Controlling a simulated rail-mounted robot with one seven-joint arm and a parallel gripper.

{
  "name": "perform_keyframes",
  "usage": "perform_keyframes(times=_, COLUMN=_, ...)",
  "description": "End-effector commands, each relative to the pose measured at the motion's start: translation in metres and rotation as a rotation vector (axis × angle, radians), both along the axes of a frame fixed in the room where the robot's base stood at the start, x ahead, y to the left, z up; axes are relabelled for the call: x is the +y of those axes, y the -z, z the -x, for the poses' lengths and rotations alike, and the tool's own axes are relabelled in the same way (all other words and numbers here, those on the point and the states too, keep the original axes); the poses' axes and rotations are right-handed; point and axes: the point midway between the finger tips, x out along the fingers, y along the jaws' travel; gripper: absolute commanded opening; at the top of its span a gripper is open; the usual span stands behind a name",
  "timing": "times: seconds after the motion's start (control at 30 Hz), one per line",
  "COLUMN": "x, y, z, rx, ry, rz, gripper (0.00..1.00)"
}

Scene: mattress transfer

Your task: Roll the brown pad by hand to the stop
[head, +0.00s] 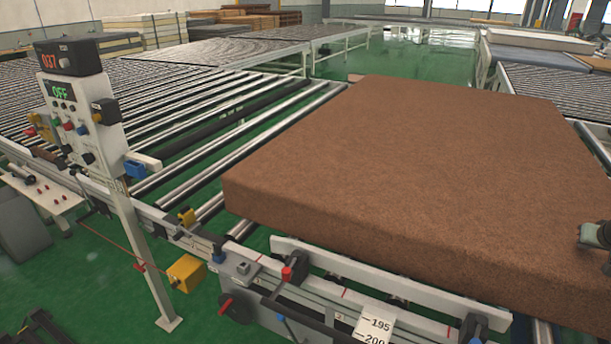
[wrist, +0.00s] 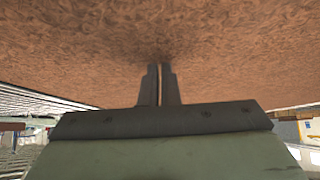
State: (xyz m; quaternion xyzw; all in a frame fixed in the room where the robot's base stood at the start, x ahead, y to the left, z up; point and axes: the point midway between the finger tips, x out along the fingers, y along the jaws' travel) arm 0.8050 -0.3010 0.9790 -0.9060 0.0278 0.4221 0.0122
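The brown pad (head: 420,150) is a thick, flat slab lying on the roller conveyor in the head view. Its left end is at mid-frame and its right part runs to the right edge. My gripper (head: 584,244) is at the right edge of the head view, against or very close to the pad. In the wrist view, my gripper (wrist: 161,84) has its two fingers together with only a thin line between them. Their tips meet the brown surface (wrist: 80,45), which fills the upper view; contact cannot be told for sure. I cannot pick out the stop with certainty.
Bare rollers (head: 215,135) lie left of the pad. A white guide rail (head: 385,285) with clamps runs along its near side, by a scale plate (head: 374,326). A control post (head: 85,125) and a yellow box (head: 186,272) stand at the near left.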

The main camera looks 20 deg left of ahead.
Motion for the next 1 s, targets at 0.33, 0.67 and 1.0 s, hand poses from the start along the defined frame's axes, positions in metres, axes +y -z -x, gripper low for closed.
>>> perform_keyframes(times=0.33, x=0.0, y=-0.005, z=0.0, rx=0.001, ry=0.0, rz=0.0, gripper=0.0)
perform_keyframes(times=0.67, x=0.001, y=-0.034, z=-0.001, rx=-0.002, ry=-0.001, rz=0.0, gripper=0.0)
perform_keyframes(times=1.0, x=0.001, y=-0.062, z=-0.001, rx=-0.002, ry=-0.001, rz=0.0, gripper=0.0)
